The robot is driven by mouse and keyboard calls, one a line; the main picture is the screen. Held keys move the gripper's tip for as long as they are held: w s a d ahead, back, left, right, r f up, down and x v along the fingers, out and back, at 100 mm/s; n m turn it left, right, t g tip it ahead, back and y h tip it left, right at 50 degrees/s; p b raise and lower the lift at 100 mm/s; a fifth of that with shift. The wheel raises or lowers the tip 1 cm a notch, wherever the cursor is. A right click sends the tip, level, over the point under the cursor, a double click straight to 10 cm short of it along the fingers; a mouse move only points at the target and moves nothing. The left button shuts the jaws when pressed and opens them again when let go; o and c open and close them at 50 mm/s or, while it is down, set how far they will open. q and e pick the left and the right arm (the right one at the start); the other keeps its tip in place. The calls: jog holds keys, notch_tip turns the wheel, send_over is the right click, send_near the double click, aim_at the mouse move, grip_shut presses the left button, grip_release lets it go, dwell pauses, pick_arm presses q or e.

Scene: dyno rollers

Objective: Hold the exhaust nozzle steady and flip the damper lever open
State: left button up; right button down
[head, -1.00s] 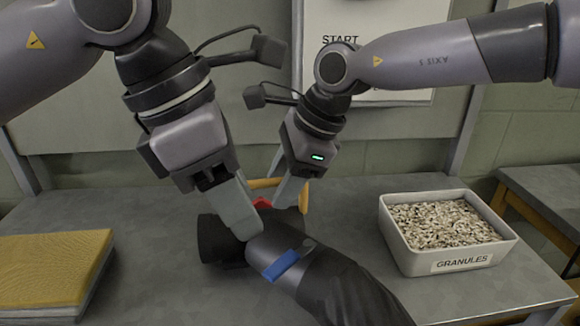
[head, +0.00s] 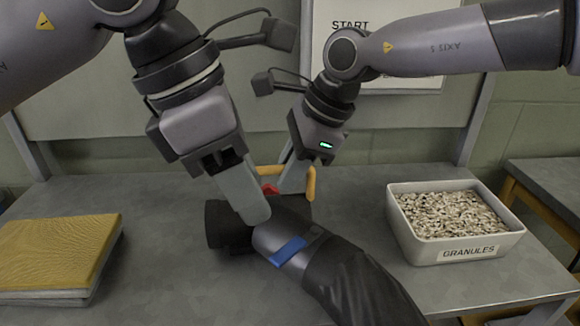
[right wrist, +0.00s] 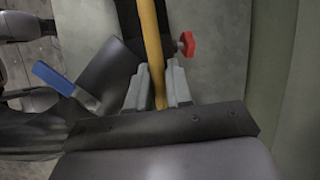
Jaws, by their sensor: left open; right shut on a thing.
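The exhaust nozzle has a dark open mouth (head: 222,226) at its left end and runs into a black hose on the right. Its blue damper lever (head: 288,251) lies across the grey collar; it also shows in the right wrist view (right wrist: 53,78). My right gripper (head: 292,183) is shut on the yellow handle (head: 311,183) behind the nozzle; the right wrist view shows the handle's bar (right wrist: 151,45) between its fingers. My left gripper (head: 254,212) is open, its finger in front of the nozzle, left of and above the lever. Its second finger is mostly hidden.
A red knob (head: 269,189) sits by the handle. A tray of granules (head: 466,252) stands on the bench at right. A yellow-topped block (head: 55,250) lies at left. Bare bench (head: 150,230) lies between the block and the nozzle.

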dwell(0.8)
pick_arm(q)
grip_shut()
jog(key=w+a+m+h, duration=0.1)
jog(key=a+m, duration=0.2)
jog(key=m, duration=1.2)
jog(key=w+a+f+m+g+h, duration=0.1)
jog(key=a+m+h, duration=0.1)
jog(key=m, duration=1.3)
jog(key=shift+a+f+m+g, duration=0.15)
jog(key=shift+a+m+g, duration=0.2)
jog(key=shift+a, duration=0.45)
